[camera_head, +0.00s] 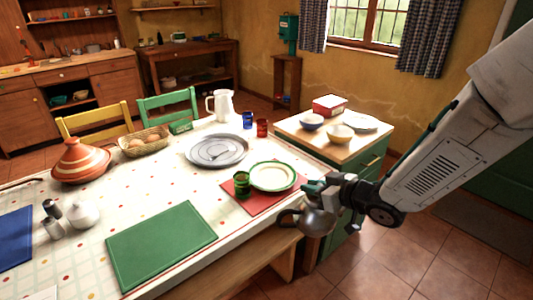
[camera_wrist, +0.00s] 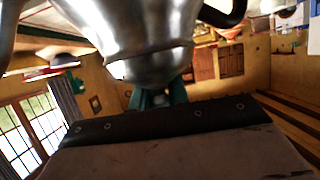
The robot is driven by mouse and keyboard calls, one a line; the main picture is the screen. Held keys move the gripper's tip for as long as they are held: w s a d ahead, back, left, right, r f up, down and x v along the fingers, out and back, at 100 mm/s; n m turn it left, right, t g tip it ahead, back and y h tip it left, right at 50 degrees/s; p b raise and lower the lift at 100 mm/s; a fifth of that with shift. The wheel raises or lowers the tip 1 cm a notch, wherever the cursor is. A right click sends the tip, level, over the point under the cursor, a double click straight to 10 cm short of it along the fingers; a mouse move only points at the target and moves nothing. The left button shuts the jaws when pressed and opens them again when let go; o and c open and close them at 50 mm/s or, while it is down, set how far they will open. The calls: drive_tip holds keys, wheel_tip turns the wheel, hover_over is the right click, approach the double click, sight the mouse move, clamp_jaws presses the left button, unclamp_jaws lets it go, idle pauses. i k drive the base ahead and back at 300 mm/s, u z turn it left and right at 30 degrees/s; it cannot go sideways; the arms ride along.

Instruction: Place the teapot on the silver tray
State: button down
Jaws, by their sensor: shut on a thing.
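The teapot (camera_head: 318,223) is silver metal with a dark handle on its left. My gripper (camera_head: 322,192) is shut on it near the top and holds it in the air, off the table's right front edge and above the bench end. The teapot's shiny body fills the top of the wrist view (camera_wrist: 145,35), with green gripper fingers (camera_wrist: 158,97) just below it. The contact itself is partly hidden. The silver tray (camera_head: 195,150) is a round grey dish lying flat on the table, left of and behind the teapot. A small utensil seems to lie on it.
A green-rimmed plate (camera_head: 272,176) on a red mat and a green cup (camera_head: 242,185) stand between teapot and tray. A white pitcher (camera_head: 221,105), blue cup (camera_head: 247,120), red cup (camera_head: 262,128) and egg basket (camera_head: 145,141) surround the tray. A side cabinet (camera_head: 345,150) holds bowls.

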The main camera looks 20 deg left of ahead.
sight(217, 145)
drive_tip(key=u, duration=0.15)
drive_tip(key=k, duration=0.1)
drive_tip(key=z, duration=0.55)
drive_tip(key=i, duration=1)
drive_tip(key=u, duration=0.55)
drive_tip(key=i, duration=0.75)
drive_tip(key=u, duration=0.9)
drive_tip(key=i, duration=0.5)
drive_tip(key=u, duration=0.3)
